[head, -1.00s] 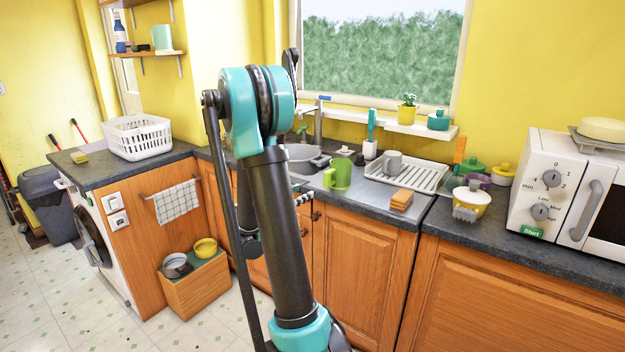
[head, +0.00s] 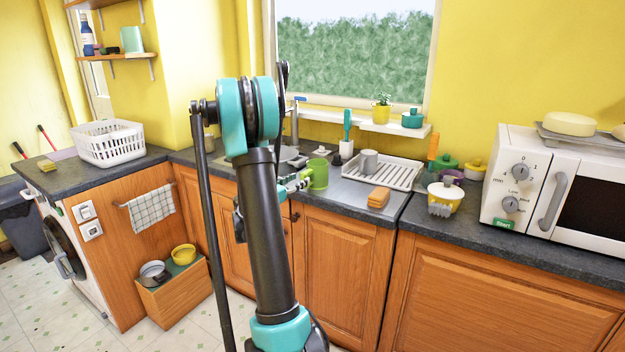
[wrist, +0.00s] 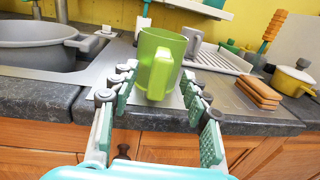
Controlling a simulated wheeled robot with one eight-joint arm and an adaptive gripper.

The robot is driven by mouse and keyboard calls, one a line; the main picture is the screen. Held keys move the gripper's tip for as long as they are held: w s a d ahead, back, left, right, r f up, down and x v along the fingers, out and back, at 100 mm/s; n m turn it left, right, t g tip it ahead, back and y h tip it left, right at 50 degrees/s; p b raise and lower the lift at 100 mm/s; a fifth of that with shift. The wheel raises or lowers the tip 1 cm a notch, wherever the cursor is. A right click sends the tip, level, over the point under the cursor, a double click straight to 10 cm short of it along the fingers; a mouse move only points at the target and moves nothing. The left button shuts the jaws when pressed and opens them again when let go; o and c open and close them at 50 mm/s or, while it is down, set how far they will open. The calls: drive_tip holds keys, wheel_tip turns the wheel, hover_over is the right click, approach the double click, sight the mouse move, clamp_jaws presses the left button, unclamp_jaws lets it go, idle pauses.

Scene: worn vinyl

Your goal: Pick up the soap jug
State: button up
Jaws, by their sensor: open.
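The green jug (head: 318,173), which I take to be the soap jug, stands upright on the metal surface right of the sink in the head view. In the wrist view the jug (wrist: 160,58) is straight ahead, with its handle facing me. My gripper (wrist: 157,90) is open, with one finger to the left and one to the right of the jug's handle side. I cannot tell whether either finger touches it. In the head view my gripper (head: 300,182) shows just left of the jug, partly behind my arm. The jug's far side is hidden.
A grey pan (wrist: 40,45) sits at the sink on the left. Stacked orange sponges (head: 378,197) and a white dish rack (head: 392,172) with a grey mug (head: 369,161) are to the right. The counter's front edge (wrist: 60,100) lies below the fingers.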

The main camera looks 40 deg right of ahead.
sight(302, 178)
drive_tip(key=x, duration=0.5)
drive_tip(key=shift+d, duration=0.1)
drive_tip(key=shift+c, duration=0.4)
clamp_jaws()
